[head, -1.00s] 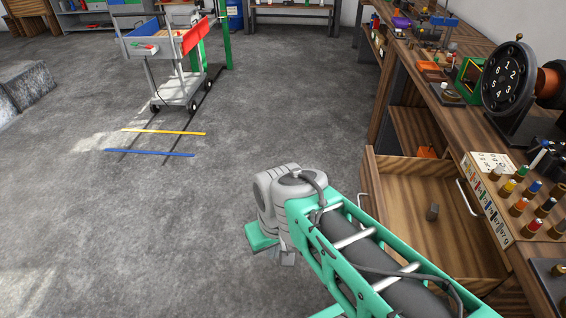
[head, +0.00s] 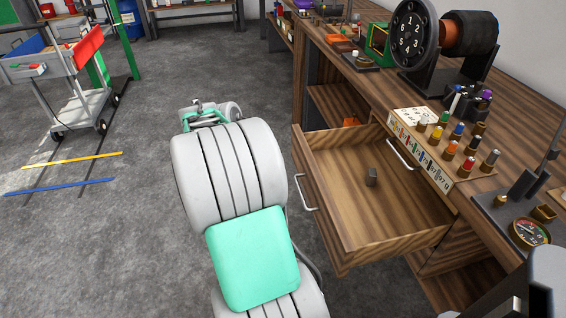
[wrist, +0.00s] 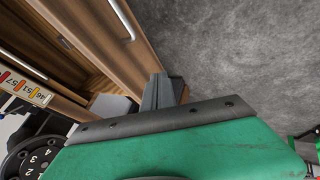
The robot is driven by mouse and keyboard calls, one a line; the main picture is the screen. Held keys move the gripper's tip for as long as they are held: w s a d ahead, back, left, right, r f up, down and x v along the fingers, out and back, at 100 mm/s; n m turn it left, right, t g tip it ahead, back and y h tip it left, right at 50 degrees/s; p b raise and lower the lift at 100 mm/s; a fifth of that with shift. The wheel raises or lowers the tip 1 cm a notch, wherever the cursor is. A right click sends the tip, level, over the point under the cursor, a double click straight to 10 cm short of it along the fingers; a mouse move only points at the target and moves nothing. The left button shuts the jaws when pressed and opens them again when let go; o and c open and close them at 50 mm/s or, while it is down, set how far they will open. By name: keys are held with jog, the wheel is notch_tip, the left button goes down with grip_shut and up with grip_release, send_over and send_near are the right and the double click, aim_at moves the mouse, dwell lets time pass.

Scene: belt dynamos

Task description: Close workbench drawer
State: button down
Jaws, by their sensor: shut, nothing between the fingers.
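The workbench drawer (head: 340,225) is pulled well out in the head view, its front and metal handle (head: 305,196) facing left. A small dark grey block (head: 371,177) lies inside it. In the wrist view, a wooden front with a metal handle (wrist: 122,18) is at upper left. My gripper (wrist: 157,92) is shut and empty, its fingertips near the lower end of that front. I cannot tell whether they touch it. In the head view my arm stands left of the drawer and its links hide the fingers.
The workbench (head: 345,42) runs along the right. On it are a numbered dial (head: 408,38), a rack of coloured pegs (head: 440,150) and a gauge (head: 530,231). A second handle (head: 400,154) is on the bench front. A cart (head: 75,95) stands at left.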

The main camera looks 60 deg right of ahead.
jog(key=b, duration=0.1)
send_near(298, 163)
notch_tip(298, 163, down, 4)
jog(key=w, duration=0.2)
jog(key=s+d, duration=0.2)
jog(key=shift+s+d+f, duration=0.1)
jog(key=shift+s+d, duration=0.1)
jog(key=shift+d, duration=0.2)
jog(key=shift+s+d, duration=0.1)
